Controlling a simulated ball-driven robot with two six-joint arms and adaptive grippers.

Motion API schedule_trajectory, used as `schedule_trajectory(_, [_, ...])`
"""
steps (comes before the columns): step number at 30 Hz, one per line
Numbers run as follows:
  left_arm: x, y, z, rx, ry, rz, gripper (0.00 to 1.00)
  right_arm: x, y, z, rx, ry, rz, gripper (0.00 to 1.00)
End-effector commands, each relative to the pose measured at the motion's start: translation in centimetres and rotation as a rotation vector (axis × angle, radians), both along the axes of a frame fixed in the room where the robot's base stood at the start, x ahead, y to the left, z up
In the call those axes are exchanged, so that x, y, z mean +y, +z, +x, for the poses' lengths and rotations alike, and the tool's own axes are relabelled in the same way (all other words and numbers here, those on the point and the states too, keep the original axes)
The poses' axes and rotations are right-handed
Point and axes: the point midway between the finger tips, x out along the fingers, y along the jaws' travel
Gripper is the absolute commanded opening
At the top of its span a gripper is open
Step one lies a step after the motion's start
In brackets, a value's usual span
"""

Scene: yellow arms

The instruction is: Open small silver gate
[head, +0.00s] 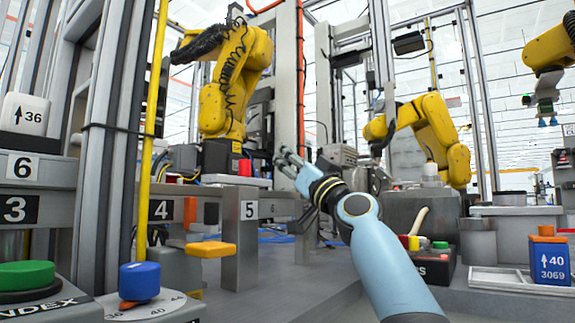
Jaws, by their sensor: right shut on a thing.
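My right gripper (287,162) is in the middle of the head view, at the end of my light blue arm that comes in from the lower right. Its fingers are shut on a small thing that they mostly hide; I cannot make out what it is. A short silver panel marked 5 (240,238) stands upright to the lower left of the gripper, apart from the fingertips in the picture. It may be the small silver gate, but I cannot tell for sure. My left gripper is not in view.
Yellow robot arms (225,95) stand at the back. Tall silver posts (108,140) rise at the left. A blue knob (139,281) and a green button (26,275) are at the lower left. A white tray (490,281) and an orange-and-blue box (549,262) are at the right.

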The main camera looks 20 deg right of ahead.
Motion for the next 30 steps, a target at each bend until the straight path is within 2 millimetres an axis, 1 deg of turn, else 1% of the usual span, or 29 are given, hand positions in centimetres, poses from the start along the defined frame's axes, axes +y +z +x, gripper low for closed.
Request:
schedule_trajectory(1, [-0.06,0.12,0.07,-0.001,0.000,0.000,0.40,-0.23,-0.10,0.07,-0.003,-0.010,-0.003,0.00])
schedule_trajectory(13, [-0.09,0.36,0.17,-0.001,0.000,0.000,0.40,-0.25,-0.01,0.04,-0.005,-0.010,-0.001,0.00])
schedule_trajectory(14, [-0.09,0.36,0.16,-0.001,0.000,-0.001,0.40,-0.25,-0.01,0.04,-0.005,-0.010,-0.001,0.15])
schedule_trajectory(19, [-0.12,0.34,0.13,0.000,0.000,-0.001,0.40,-0.18,-0.01,0.04,-0.004,-0.008,0.001,0.38])
schedule_trajectory(20, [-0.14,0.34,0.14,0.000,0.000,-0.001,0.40,-0.17,-0.01,0.03,-0.004,-0.007,0.000,0.40])
schedule_trajectory(27, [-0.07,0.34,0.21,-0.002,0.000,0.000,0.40,-0.11,-0.04,-0.03,-0.003,-0.004,0.002,0.40])
schedule_trajectory(30, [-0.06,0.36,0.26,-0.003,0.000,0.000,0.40,-0.30,-0.51,-0.48,-0.001,-0.003,0.001,0.40])
